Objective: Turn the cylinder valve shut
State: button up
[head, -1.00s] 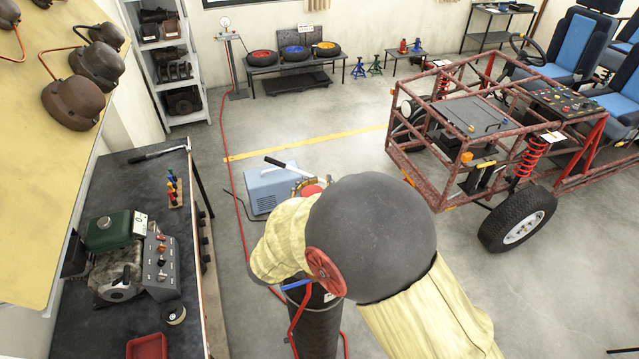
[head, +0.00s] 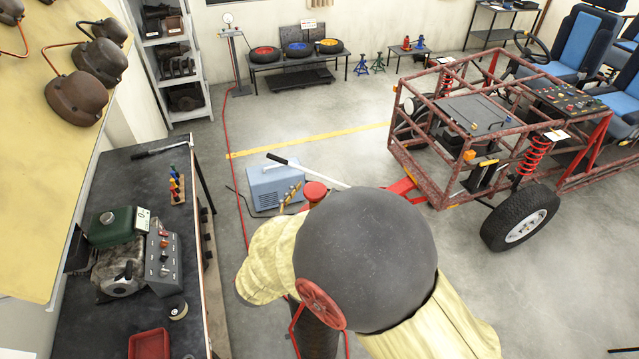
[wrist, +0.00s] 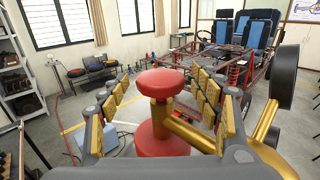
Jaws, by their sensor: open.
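The valve has a round red knob (wrist: 160,84) on top, with a wider red part (wrist: 162,138) below it and a brass pipe (wrist: 205,132) running right, in the wrist view. My gripper (wrist: 162,92) is open, with one padded finger left of the knob and the other right of it. Gaps show between knob and pads; I cannot tell whether anything touches lower down. In the head view the red knob (head: 315,189) shows just beyond my arm. The dark cylinder (head: 318,338) stands below, mostly hidden by my arm.
A dark round gauge (wrist: 279,87) stands close right of the gripper. A blue-grey box (head: 270,188) sits on the floor beyond the cylinder, with a pale bar (head: 305,170) nearby. The workbench (head: 110,180) is left, the kart chassis (head: 440,185) right.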

aim_at(309, 200)
jog(key=v, duration=0.6)
jog(key=shift+s+a, duration=0.1)
dwell(0.4)
